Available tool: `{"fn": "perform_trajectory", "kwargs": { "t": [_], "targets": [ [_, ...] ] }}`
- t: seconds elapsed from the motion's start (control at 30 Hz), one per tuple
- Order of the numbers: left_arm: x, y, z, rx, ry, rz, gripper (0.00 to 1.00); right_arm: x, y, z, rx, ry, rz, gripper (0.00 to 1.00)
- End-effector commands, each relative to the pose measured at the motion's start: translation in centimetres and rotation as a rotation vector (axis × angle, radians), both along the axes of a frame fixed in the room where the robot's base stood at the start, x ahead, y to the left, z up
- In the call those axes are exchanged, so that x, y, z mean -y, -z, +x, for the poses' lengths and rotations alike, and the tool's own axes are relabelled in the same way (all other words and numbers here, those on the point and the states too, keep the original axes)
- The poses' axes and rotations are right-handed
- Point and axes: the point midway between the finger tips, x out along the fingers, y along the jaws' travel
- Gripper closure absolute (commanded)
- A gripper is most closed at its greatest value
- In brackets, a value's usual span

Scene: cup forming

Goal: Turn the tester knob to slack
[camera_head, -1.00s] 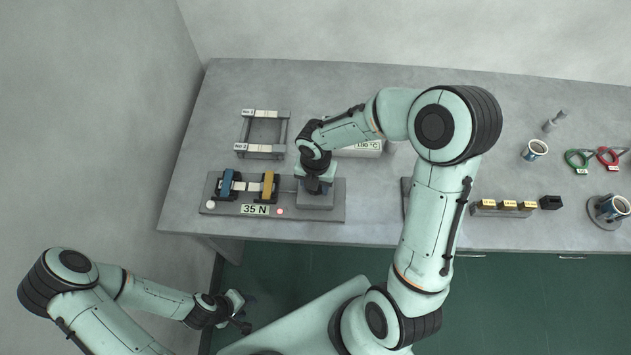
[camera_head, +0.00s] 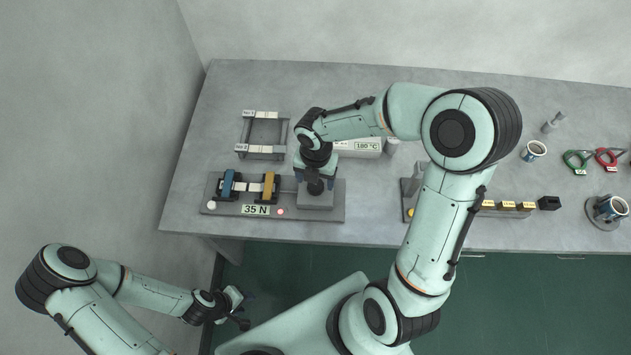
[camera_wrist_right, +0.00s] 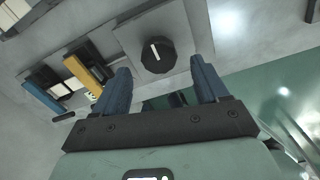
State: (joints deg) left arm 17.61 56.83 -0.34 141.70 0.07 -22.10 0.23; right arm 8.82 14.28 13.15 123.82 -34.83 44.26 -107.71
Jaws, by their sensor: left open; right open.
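The tester (camera_head: 330,212) sits at the front left of the table, with a blue clamp (camera_head: 228,183) and a yellow clamp (camera_head: 270,187) holding a pale strip between them. Its sign (camera_head: 255,210) reads 35 N. The tester knob (camera_wrist_right: 157,54) is black and round with a white pointer line, on a grey block, in the right wrist view. My right gripper (camera_wrist_right: 162,78) is open, its two blue fingers apart on either side of the knob's near edge; I cannot tell if they touch it. My left gripper (camera_head: 240,308) is open and empty, off the table's front left.
A rack (camera_head: 262,134) with labelled strips stands behind the tester. A box (camera_head: 360,147) reading 180 °C is behind my right wrist. Yellow-topped blocks (camera_head: 506,206), cups (camera_head: 535,150) and green and red-handled tools (camera_head: 607,158) are to the right.

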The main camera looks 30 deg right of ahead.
Motion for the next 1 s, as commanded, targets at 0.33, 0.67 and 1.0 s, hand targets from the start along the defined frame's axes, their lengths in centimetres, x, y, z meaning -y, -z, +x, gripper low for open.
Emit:
{"fn": "perform_trajectory", "kwargs": {
  "t": [0.33,0.67,1.0],
  "targets": [
    [0.0,-0.8,1.1,0.012,0.000,0.000,0.57,-0.1,-7.4,0.1,0.006,-0.001,0.001,0.27],
    [0.0,-0.8,1.0,0.011,0.000,0.000,0.57,-0.1,-9.2,0.0,0.001,-0.002,0.001,0.27],
    [0.0,-0.8,1.0,0.012,0.000,0.000,0.57,-0.1,-9.2,0.0,0.002,-0.002,0.001,0.27]
  ]
}}
